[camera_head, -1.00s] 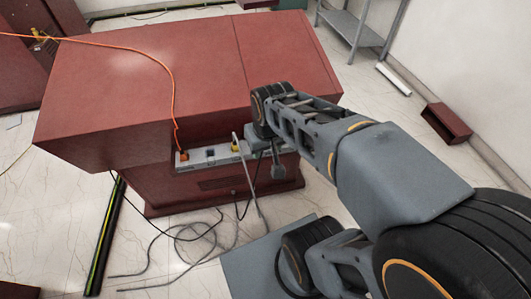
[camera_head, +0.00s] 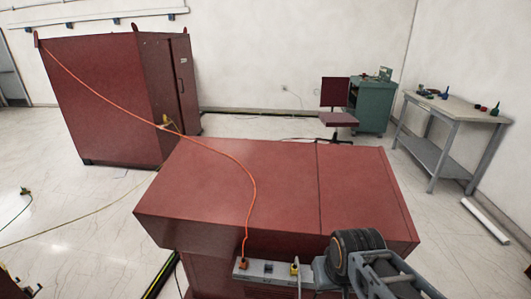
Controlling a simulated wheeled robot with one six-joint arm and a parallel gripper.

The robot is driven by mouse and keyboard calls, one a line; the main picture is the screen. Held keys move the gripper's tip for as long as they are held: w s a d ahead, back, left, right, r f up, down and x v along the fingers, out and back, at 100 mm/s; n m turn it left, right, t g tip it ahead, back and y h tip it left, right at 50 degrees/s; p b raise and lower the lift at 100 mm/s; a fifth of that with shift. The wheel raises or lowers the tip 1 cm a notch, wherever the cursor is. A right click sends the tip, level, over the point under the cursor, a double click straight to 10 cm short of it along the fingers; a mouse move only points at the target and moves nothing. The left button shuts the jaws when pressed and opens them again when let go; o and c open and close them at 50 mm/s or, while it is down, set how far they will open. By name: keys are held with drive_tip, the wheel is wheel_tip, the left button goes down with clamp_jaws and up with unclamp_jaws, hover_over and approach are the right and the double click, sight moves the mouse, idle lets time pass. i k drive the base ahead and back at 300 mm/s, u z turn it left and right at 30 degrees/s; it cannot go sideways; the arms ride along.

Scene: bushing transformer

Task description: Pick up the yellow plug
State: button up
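A small yellow plug (camera_head: 294,268) sits at the right part of a grey socket strip (camera_head: 262,270) on the front of the red cabinet, low in the head view. An orange plug (camera_head: 243,262) with an orange cable is at the strip's left end. My arm comes in from the lower right. A grey part at its end (camera_head: 320,272) is just right of the yellow plug; I cannot tell whether they touch. My fingertips are not visible, so their opening cannot be told.
The red cabinet's flat top (camera_head: 250,190) stands in front of me. A taller red cabinet (camera_head: 110,95) is at the back left. A workbench (camera_head: 450,107) with small items, a green cabinet (camera_head: 371,105) and a chair (camera_head: 335,100) are at the back right. Floor between is mostly open.

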sight(294, 268)
drive_tip(key=z, duration=2.7)
drive_tip(key=k, duration=1.15)
drive_tip(key=u, duration=2.1)
